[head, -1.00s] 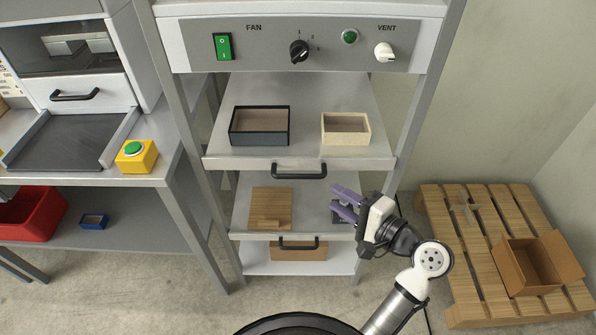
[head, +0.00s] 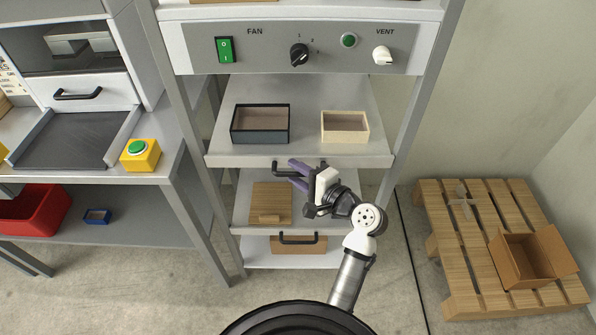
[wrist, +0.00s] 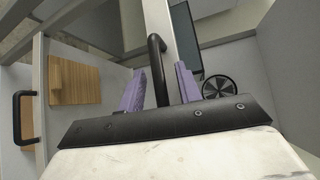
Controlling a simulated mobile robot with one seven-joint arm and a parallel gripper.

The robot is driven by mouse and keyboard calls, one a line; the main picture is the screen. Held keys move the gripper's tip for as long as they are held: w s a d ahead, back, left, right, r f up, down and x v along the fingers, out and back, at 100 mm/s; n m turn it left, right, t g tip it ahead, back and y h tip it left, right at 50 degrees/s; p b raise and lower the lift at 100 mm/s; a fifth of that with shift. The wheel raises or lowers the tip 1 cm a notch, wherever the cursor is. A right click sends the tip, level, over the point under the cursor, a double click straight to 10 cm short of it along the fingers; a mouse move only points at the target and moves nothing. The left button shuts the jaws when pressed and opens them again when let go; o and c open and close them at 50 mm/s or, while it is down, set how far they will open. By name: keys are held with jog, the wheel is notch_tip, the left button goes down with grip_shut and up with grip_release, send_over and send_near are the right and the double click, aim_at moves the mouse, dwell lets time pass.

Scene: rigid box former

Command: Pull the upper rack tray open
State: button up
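The upper rack tray (head: 300,128) is a grey shelf below the control panel. Its black bar handle (head: 278,165) is on the front edge, partly covered by my gripper. My gripper (head: 294,173) is at this handle, its purple fingers pointing toward the tray front. In the wrist view, the handle (wrist: 156,65) passes between the two fingers (wrist: 160,85), which stand apart on either side of it with small gaps. The gripper is open. Whether a finger touches the bar is hard to tell.
The upper tray carries a dark box (head: 260,137) and a cream box (head: 345,127). Below is a lower tray with a wooden block (head: 270,203) and its own black handle (head: 298,239). A pallet (head: 440,240) with a cardboard box (head: 525,262) stands at the right.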

grip_shut()
jog(key=shift+s, duration=0.1)
dwell(0.5)
